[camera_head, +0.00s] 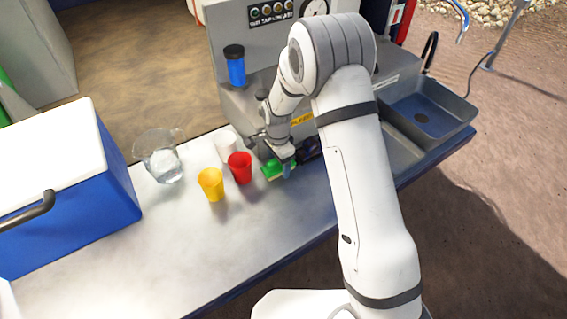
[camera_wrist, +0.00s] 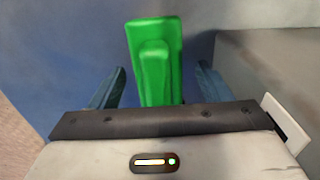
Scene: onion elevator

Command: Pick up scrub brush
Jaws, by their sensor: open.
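The scrub brush (camera_head: 270,170) is a green object on the light table, beside the base of the grey machine. It is partly hidden by my gripper in the head view. In the wrist view the green brush (camera_wrist: 156,60) lies between my two blue-grey fingers, with gaps on both sides. My gripper (camera_head: 287,168) is open and points down around the brush. In the wrist view my gripper (camera_wrist: 158,88) has one finger left and one right of the brush, neither clearly touching it.
A red cup (camera_head: 240,168), a yellow cup (camera_head: 211,184) and a white cup (camera_head: 226,146) stand left of the brush. A clear pitcher (camera_head: 160,158) and a blue cooler (camera_head: 75,215) are farther left. The grey machine (camera_head: 255,105) rises close behind. The table front is clear.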

